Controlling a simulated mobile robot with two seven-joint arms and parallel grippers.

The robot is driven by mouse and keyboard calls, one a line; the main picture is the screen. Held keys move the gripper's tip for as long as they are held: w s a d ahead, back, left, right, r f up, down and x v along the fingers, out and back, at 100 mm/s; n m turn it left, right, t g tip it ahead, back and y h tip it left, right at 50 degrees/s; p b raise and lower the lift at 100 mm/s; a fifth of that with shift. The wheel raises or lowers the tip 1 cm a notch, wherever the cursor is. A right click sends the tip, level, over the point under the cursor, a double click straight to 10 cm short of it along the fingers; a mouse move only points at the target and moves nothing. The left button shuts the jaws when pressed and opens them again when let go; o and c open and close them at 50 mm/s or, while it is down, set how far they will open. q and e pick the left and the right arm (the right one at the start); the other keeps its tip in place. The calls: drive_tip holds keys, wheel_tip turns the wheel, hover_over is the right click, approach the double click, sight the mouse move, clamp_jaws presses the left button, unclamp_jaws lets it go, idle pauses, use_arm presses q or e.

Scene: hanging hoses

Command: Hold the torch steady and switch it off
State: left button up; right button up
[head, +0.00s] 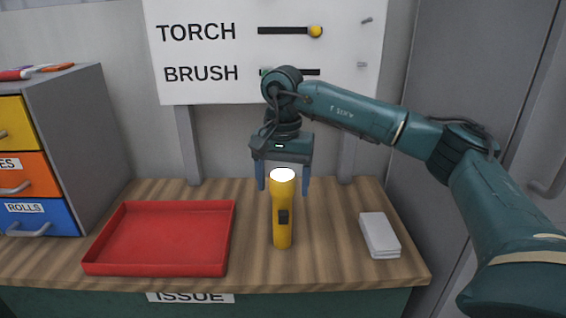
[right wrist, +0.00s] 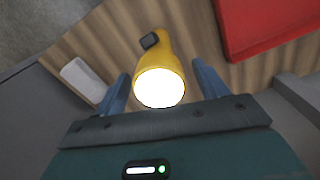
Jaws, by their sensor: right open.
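A yellow torch (head: 281,215) stands upright on the wooden table, lens up. Its lens is bright white, so it is lit. A dark switch (head: 283,217) sits on its front side. In the right wrist view the torch (right wrist: 164,70) shows with its glowing lens toward the camera and the dark switch (right wrist: 149,41) on its far side. My right gripper (head: 283,190) is open above and around the torch head, one blue finger on each side, with gaps visible in the right wrist view (right wrist: 160,85). My left gripper is not in view.
A red tray (head: 160,238) lies left of the torch, and a white stack (head: 379,235) lies to its right. A drawer cabinet (head: 70,120) stands at the left. A board (head: 250,85) labelled TORCH and BRUSH stands behind. Table beside the torch is clear.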

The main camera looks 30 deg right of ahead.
drive_tip(key=shift+f, duration=0.35)
drive_tip(key=c, duration=1.1)
drive_tip(key=shift+c, duration=0.2)
